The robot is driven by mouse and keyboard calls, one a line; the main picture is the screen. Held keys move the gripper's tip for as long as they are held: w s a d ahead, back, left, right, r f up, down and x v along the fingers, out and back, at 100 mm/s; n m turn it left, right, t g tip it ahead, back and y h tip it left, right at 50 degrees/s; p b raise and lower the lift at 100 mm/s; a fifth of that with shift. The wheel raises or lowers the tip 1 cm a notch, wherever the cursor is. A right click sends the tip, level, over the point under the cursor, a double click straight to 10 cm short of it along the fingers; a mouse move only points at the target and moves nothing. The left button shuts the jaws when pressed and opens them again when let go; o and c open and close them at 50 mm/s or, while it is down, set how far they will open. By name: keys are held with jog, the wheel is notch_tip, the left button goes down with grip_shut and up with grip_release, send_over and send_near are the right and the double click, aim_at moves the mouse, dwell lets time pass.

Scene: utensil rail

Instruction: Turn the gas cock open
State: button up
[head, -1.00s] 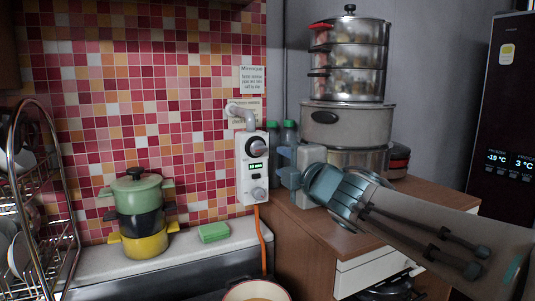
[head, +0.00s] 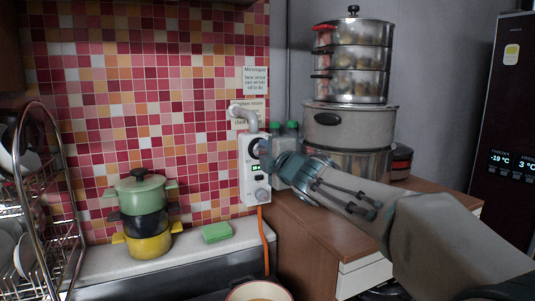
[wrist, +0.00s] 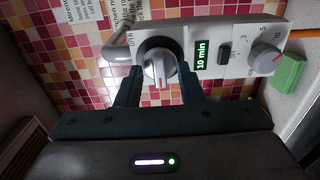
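The gas cock is a round grey knob (wrist: 158,66) with a red mark, on a black dial of the white valve box (head: 246,186). The box is mounted on the tiled wall below a grey pipe. In the wrist view my gripper (wrist: 160,78) is open, with one dark finger on each side of the knob. Small gaps seem to show between fingers and knob; I cannot tell whether either touches. In the head view my gripper (head: 264,152) is at the box front and hides part of the dial.
The box has a lit "10 min" display (wrist: 202,54) and a second, smaller knob (wrist: 264,58). Bottles (head: 291,130) and stacked steel pots (head: 349,118) stand close to my arm on the right. A green sponge (head: 216,232) and stacked coloured pots (head: 144,215) are on the counter.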

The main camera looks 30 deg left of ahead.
grip_shut()
jog(key=m+p, duration=0.2)
jog(key=m, duration=0.2)
jog(key=shift+m, duration=0.4)
jog(key=m+p, duration=0.1)
jog(key=m, duration=0.3)
jog(key=shift+m, duration=0.3)
jog(key=m+p, duration=0.1)
jog(key=m, duration=0.3)
jog(key=shift+p, duration=0.35)
jog(key=shift+f+m+p, duration=0.2)
jog(key=shift+m+p, duration=0.15)
jog(key=shift+m, duration=1.95)
